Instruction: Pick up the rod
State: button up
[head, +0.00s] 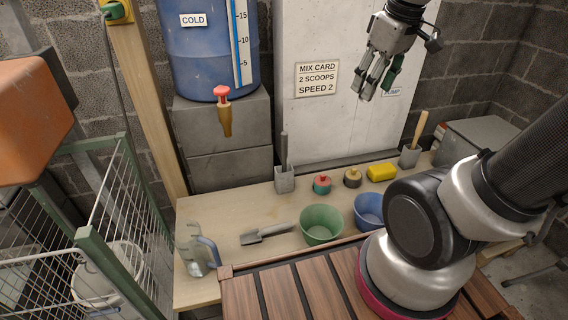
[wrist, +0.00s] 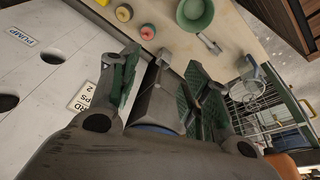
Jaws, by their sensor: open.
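Two upright sticks stand in grey holders on the bench, and I cannot tell which is the rod. A dark grey stick (head: 284,150) is in the left holder (head: 284,180). A wooden-handled stick (head: 419,129) is in the right holder (head: 409,157). My gripper (head: 376,82) is open and empty, high in front of the white panel, well above the bench and apart from both sticks. In the wrist view its green-padded fingers (wrist: 165,88) are spread, with grey shapes between them that I cannot identify surely.
The bench holds a red-topped pot (head: 322,184), a yellow-topped pot (head: 352,178), a yellow block (head: 381,172), a green bowl (head: 321,224), a blue bowl (head: 369,210), a scoop (head: 267,233) and a jug (head: 199,254). A blue barrel (head: 205,60) stands behind left; a wire cage (head: 110,225) is left.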

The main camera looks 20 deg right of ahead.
jog(key=w+a+f+n+g, duration=0.1)
jog(key=w+a+f+n, duration=0.25)
jog(key=w, duration=0.55)
jog(key=n+g, duration=0.2)
jog(key=n, duration=0.8)
send_over(284, 140)
jog(key=f, duration=1.8)
jog(key=shift+w, duration=0.25)
jog(key=f, duration=0.6)
jog(key=shift+w+d+f, duration=0.2)
jog(key=shift+w+f, duration=0.1)
jog(key=shift+w, duration=0.05)
jog(key=shift+f, duration=0.6)
grip_shut()
